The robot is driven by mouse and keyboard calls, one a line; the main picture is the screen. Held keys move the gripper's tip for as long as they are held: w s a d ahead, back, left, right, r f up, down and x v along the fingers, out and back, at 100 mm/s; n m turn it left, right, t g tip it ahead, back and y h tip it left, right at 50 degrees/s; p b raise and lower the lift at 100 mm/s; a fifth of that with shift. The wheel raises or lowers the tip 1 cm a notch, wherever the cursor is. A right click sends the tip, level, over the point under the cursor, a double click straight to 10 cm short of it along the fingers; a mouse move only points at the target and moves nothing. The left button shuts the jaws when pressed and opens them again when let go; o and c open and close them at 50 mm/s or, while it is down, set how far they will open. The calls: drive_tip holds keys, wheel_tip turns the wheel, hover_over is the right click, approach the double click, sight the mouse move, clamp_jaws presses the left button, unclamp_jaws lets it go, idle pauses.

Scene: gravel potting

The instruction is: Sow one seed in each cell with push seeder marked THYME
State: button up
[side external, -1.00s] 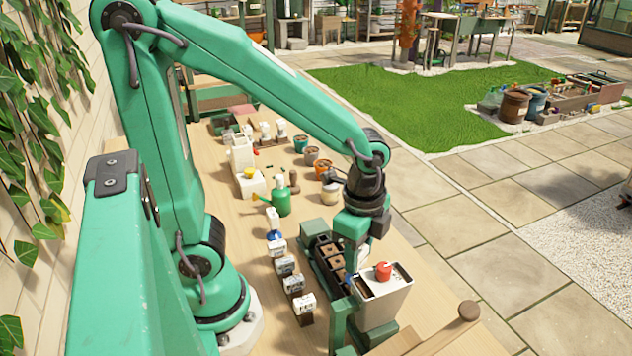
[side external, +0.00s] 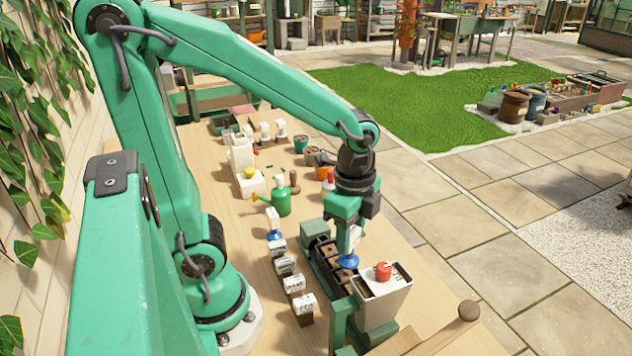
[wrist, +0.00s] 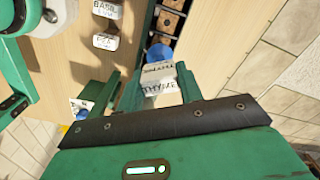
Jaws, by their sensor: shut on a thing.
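My gripper (side external: 350,228) is shut on the white push seeder (side external: 351,242), which has a blue lower end. In the wrist view the seeder (wrist: 158,76) sits between my two fingers, and its label reads THYME. The dark green cell tray (side external: 318,262) stands below. Its brown cells, some with dark centre holes, show in part (wrist: 167,22). The blue end (side external: 348,261) is over the tray, just above or at a cell; I cannot tell if it touches. My gripper and the seeder hide part of the tray.
A grey-white hopper (side external: 384,296) with a red knob stands close at the tray's near end. Several labelled white-topped tools, including BASIL (wrist: 107,9), form a row left of the tray. A green watering can (side external: 281,200) and pots stand further back. Bare tabletop lies between row and tray.

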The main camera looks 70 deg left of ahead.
drive_tip(key=shift+a+r, duration=0.1)
drive_tip(key=shift+a, duration=0.2)
drive_tip(key=shift+f, duration=0.2)
drive_tip(key=shift+f, duration=1.15)
drive_tip(key=shift+f, duration=0.6)
idle(0.5)
drive_tip(key=shift+r, duration=0.1)
drive_tip(key=shift+r, duration=1.4)
